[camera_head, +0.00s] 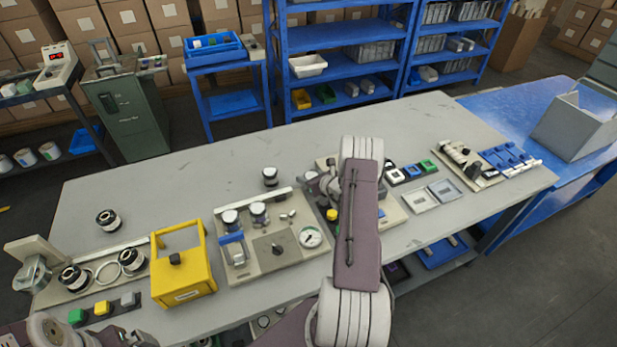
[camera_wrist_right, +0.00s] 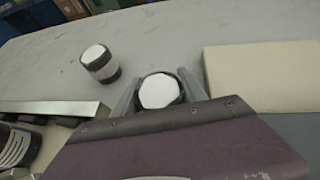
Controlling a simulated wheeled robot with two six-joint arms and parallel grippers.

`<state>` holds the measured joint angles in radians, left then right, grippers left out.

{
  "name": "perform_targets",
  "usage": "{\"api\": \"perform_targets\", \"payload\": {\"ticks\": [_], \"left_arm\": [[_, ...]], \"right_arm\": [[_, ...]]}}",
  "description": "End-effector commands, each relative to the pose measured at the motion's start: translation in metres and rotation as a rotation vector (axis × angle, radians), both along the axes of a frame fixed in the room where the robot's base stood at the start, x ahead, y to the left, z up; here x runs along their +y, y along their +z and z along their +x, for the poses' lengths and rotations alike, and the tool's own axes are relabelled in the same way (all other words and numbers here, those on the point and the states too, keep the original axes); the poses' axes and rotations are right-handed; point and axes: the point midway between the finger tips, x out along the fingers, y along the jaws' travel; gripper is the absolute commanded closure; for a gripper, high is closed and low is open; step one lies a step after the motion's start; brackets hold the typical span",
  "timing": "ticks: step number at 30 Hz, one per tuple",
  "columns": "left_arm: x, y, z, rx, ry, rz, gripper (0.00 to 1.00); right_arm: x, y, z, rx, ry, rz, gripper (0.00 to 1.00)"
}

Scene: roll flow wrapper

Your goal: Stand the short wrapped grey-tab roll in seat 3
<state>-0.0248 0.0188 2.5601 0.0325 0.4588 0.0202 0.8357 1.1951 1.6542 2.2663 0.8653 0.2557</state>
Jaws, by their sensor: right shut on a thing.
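My right gripper (camera_wrist_right: 157,84) is shut on a roll (camera_wrist_right: 160,93) with a white top and dark rim, in the right wrist view. No grey tab on it can be made out. In the head view my right gripper (camera_head: 320,182) is over the middle of the bench, mostly hidden by its own arm. Two white-topped rolls (camera_head: 230,217) (camera_head: 259,210) stand at the back of the beige panel. Seat numbers cannot be read. My left arm shows at the lower left, but its fingertips cannot be made out.
A loose dark-and-white roll (camera_head: 270,177) stands behind the panel; a similar roll (camera_wrist_right: 98,62) stands left of my right gripper. The bench's back left (camera_head: 180,180) is clear.

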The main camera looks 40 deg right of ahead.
Motion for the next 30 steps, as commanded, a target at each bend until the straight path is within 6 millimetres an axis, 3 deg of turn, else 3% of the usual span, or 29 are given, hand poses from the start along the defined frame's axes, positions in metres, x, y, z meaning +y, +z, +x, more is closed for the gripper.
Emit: {"api": "perform_targets", "payload": {"ticks": [12, 13, 15, 26, 30], "left_arm": [[0.0, -0.006, 0.0, 0.0, 0.0, 0.0, 0.0], [0.0, -0.004, 0.0, 0.0, 0.0, 0.0, 0.0], [0.0, -0.004, 0.0, 0.0, 0.0, 0.0, 0.0], [0.0, 0.003, 0.0, 0.0, 0.0, 0.0, 0.0], [0.0, 0.0, 0.0, 0.0, 0.0, 0.0, 0.0]], "right_arm": [[-0.001, -0.008, 0.0, -0.002, 0.0, -0.002, 1.0], [-0.001, -0.006, 0.0, -0.001, 0.0, -0.001, 0.42], [0.0, -0.006, 0.0, -0.001, 0.0, -0.001, 0.29], [-0.001, 0.0, 0.0, -0.001, 0.0, -0.001, 0.29], [0.0, 0.007, -0.017, -0.001, -0.003, -0.001, 0.29]]}}
